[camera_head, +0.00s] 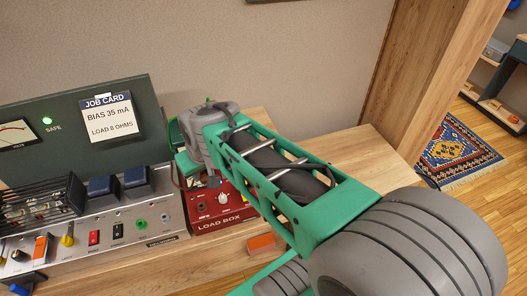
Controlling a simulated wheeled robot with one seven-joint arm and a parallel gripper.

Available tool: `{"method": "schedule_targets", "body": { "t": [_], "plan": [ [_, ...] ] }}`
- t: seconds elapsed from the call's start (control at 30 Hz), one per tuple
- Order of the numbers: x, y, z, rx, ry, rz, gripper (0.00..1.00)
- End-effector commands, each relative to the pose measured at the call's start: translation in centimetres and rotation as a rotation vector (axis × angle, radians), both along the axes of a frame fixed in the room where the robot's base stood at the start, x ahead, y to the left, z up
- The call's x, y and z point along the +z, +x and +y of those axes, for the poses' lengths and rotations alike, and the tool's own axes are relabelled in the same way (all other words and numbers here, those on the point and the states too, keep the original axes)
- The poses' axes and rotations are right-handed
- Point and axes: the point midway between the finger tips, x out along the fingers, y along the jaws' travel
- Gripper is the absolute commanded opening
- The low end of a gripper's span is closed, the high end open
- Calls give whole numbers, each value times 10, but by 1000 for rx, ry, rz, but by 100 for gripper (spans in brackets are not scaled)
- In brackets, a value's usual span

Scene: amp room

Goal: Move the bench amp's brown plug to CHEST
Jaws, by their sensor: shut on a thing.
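The bench amp (120,212) stands at the left, with coloured knobs, switches and jacks on its grey panel. My gripper (205,182) is over the gap between the amp's right end and the red load box (229,208), pointing down. My wrist and forearm cover much of it. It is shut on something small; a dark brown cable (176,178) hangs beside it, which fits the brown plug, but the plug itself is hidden. I see no legible CHEST label.
The amp's upright back panel carries a meter (15,133), a lit green SAFE lamp (47,121) and a job card (110,117). An orange block (262,243) lies at the bench front. The wooden bench top (368,150) is clear to the right, before a wooden post (425,75).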

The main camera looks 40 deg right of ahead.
Motion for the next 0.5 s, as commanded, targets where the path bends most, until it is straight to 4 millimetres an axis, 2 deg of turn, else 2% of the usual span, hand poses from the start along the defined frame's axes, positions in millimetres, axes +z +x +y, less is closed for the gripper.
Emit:
{"method": "schedule_targets", "body": {
  "t": [0.17, 0.27, 0.37, 0.5],
  "plan": [
    [-12, 12, -37, 156, 3, 5, 0],
    [-25, 20, -73, 345, 9, 7, 0],
    [-41, 22, -121, 580, 12, 5, 0],
    [-66, 8, -191, 897, 11, 2, 0]
  ]
}}
